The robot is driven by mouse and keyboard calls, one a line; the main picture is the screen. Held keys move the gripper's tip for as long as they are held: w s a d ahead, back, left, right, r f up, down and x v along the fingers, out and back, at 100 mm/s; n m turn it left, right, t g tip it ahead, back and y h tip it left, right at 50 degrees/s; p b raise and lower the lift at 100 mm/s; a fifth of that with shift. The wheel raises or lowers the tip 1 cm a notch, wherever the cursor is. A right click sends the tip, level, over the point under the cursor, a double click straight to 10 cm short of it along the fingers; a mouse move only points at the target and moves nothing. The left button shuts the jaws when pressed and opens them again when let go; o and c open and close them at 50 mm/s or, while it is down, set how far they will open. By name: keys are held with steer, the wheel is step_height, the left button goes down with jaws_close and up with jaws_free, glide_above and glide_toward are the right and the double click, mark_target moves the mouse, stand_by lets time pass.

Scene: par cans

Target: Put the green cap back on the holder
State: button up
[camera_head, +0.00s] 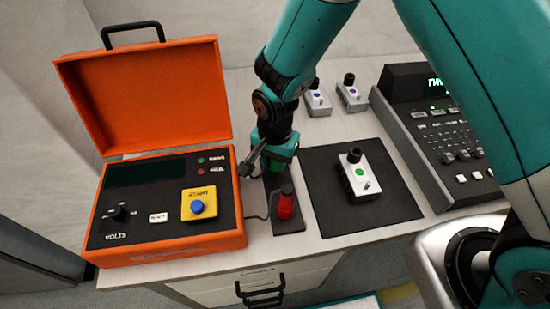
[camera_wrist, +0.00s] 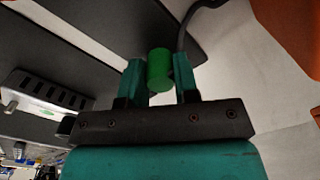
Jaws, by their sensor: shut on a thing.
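My gripper (camera_wrist: 160,80) is shut on the green cap (camera_wrist: 159,66), which sits between its two fingers in the wrist view. In the head view my gripper (camera_head: 273,158) is over the back part of a dark narrow plate, which looks like the holder (camera_head: 290,246). A red cap (camera_head: 286,206) stands upright on the front part of this plate. My gripper hides most of the green cap and the plate's back end in the head view. I cannot tell whether the green cap touches the plate.
An open orange case (camera_head: 170,254) stands left of the plate, with a cable running between them. A grey box with a green button (camera_head: 359,173) is on a black mat (camera_head: 326,212) to the right. Two similar boxes (camera_head: 318,103) stand behind. A control console (camera_head: 434,142) is far right.

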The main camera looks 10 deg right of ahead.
steer(key=shift+f, duration=0.25)
steer(key=o, duration=1.1)
steer(key=shift+c, duration=0.2)
steer(key=shift+r, duration=0.1)
step_height(320, 180, up, 17)
steer(key=s+d+r+n+y, duration=0.2)
steer(key=s+d+r+n, duration=0.1)
steer(key=s+r+n, duration=0.2)
steer(key=s+d+r+n+y, duration=0.2)
steer(key=s+d+r+n, duration=0.2)
steer(key=s+n, duration=0.5)
steer(key=s+r, duration=0.1)
steer(key=s, duration=0.2)
steer(key=shift+s+b, duration=0.3)
steer(key=shift+s, duration=0.05)
steer(key=shift+d, duration=0.1)
